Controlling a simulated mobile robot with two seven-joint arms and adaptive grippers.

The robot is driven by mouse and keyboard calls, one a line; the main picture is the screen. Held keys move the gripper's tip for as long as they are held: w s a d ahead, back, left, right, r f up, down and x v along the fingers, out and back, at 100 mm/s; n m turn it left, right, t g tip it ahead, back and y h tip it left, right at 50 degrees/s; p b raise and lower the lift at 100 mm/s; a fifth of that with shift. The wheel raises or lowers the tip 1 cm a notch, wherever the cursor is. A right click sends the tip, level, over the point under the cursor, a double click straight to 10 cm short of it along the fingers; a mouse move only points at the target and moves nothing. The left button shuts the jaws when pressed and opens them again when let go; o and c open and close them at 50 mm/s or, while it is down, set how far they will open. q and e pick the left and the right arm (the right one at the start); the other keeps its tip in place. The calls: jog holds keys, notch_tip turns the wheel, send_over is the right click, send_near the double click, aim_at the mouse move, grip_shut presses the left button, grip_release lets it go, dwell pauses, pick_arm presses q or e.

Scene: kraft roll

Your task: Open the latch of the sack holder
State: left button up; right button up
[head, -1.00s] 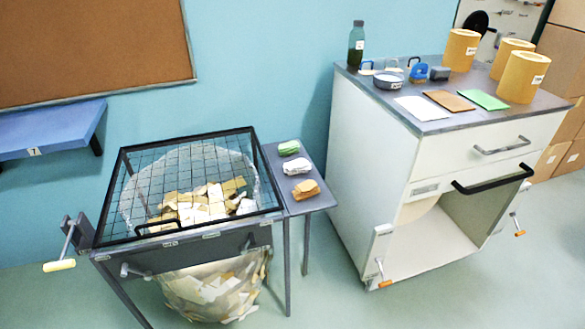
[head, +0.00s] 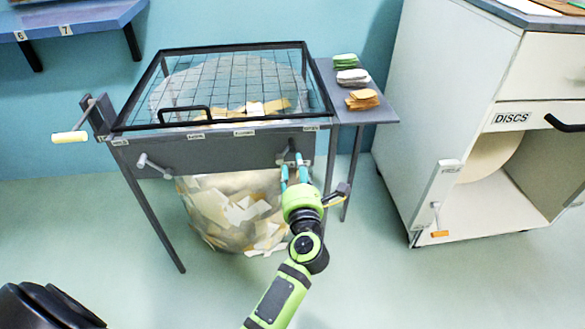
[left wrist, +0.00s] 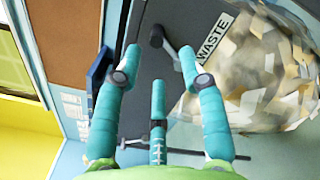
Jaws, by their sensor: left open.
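The sack holder (head: 215,148) is a dark grey frame with a mesh lid (head: 240,85) and a clear sack of paper scraps (head: 235,215) hanging below. Its front panel has a small grey lever at the left (head: 153,164) and another at the right (head: 290,155). My left gripper (head: 292,165) is open at the right lever, its teal fingers pointing at the panel. In the left wrist view, a grey lever (left wrist: 168,46) shows between the spread fingertips (left wrist: 160,58), with a WASTE label beside it. I cannot tell whether a finger touches it. My right gripper is not seen.
A white cabinet (head: 440,90) stands further right. Open floor lies in front.

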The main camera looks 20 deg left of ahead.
aim_at(292, 148)
pick_arm(q)
jog(key=shift+w+a+r+n, duration=0.25)
jog(key=shift+w+a+n, duration=0.15)
jog(key=shift+n, duration=0.1)
jog(key=x, duration=0.6)
jog(key=shift+f+b, duration=0.1)
jog(key=shift+b, duration=0.3)
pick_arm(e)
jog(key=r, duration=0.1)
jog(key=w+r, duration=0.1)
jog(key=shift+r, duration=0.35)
